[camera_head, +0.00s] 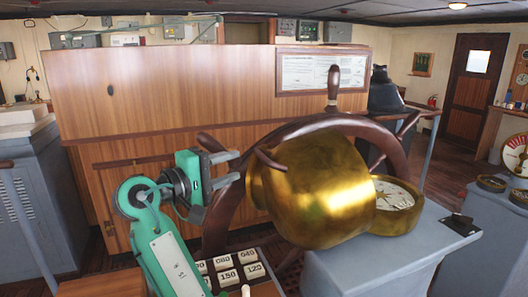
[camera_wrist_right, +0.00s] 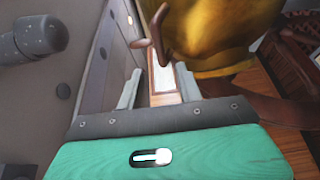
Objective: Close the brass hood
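The brass hood (camera_head: 320,190) is a large, shiny golden dome, tilted over to the left of the round compass dial (camera_head: 398,205). The dial's white face with its pointer is partly uncovered, and the hood hides its left part. My right gripper (camera_head: 231,168) is left of the hood, apart from it, with its two fingers spread and nothing between them. In the right wrist view the brass hood (camera_wrist_right: 215,35) fills the upper right, beyond the spread fingers (camera_wrist_right: 158,88). My left gripper is not in view.
A wooden ship's wheel (camera_head: 392,150) stands behind the hood, its spokes close to my right gripper. A rack of numbered tiles (camera_head: 235,268) lies below. The grey console (camera_head: 375,262) carries the dial. A wooden panel (camera_head: 150,95) rises behind.

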